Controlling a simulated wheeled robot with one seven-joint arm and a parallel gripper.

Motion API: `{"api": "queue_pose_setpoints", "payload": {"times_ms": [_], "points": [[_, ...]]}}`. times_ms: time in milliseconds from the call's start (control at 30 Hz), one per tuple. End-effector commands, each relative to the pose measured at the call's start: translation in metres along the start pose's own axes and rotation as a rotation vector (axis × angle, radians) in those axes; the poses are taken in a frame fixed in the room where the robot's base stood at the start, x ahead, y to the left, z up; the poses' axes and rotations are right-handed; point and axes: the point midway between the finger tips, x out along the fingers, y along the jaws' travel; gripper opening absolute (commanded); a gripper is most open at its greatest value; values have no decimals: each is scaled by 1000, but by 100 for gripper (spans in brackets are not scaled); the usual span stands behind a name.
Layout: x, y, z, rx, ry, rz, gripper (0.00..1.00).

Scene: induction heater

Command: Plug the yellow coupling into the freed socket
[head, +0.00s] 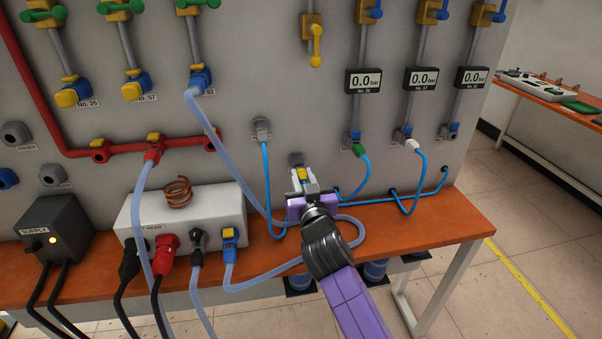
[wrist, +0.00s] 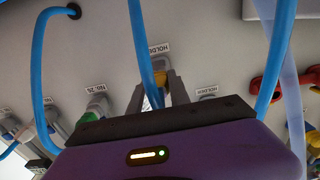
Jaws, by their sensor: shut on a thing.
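The yellow coupling (head: 302,174) is between the fingers of my gripper (head: 303,180), low on the grey panel. In the wrist view the yellow coupling (wrist: 159,78) shows between the fingers (wrist: 165,88), just below a HOLDER label. I cannot tell whether it is seated in that holder or just in front of it.
A grey coupling (head: 262,129) with a blue hose sits left of my gripper. Thin blue hoses (head: 365,183) loop to the right, and one crosses the wrist view (wrist: 142,45). The white heater box (head: 185,217) and a pale hose (head: 345,222) lie on the orange bench (head: 450,218).

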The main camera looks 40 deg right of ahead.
Motion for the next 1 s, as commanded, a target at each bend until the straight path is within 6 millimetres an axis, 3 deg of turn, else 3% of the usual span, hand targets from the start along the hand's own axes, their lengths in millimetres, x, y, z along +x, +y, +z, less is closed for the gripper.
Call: {"api": "queue_pose_setpoints", "payload": {"times_ms": [1000], "points": [[-37, 0, 0, 0, 1, 0, 0]]}}
